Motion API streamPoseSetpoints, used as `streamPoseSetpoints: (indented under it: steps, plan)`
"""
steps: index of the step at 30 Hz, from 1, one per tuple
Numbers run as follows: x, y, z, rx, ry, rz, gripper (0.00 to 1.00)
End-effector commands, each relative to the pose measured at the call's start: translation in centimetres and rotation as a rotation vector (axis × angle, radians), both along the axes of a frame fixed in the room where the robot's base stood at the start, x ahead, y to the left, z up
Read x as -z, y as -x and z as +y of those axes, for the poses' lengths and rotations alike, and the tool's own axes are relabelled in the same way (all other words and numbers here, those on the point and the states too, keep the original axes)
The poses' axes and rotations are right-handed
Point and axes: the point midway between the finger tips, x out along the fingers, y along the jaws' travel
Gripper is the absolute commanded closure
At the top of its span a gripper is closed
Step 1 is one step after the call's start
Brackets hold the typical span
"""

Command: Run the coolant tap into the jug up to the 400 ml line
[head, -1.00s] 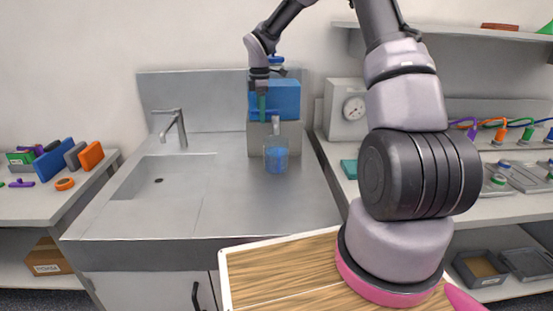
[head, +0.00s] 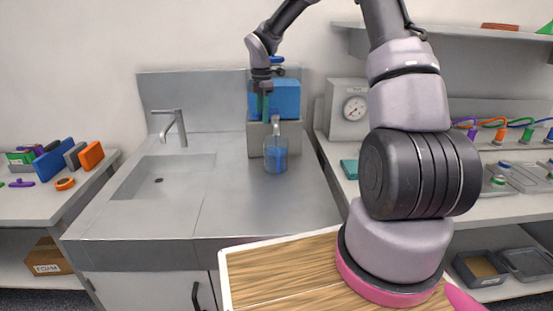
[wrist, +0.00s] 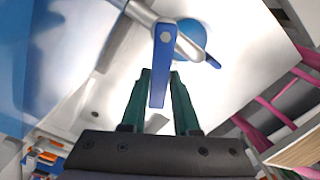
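The clear jug (head: 275,158) stands upright on the metal worktop, below the spout (head: 276,126) of the blue coolant tank (head: 287,98). Blue liquid fills a good part of the jug; its marks are too small to read. In the wrist view the jug's round blue top (wrist: 192,36) shows behind the tap. My gripper (head: 263,112) is at the front of the tank, above and left of the jug. In the wrist view its green fingers (wrist: 160,76) are apart, one on each side of the blue tap lever (wrist: 160,72); I cannot tell whether they touch it.
The tank rests on a grey block (head: 256,140) at the back of the worktop. A sink with a faucet (head: 175,128) is on the left. A gauge box (head: 346,108) stands right of the tank. The worktop in front of the jug is clear.

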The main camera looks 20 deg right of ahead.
Motion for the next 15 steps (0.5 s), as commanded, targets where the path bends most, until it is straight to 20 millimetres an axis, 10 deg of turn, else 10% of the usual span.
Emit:
streamPoseSetpoints:
  steps: [15]
  plan:
    - [0.1,-1.6,0.2,0.304,0.001,0.0,0.71]
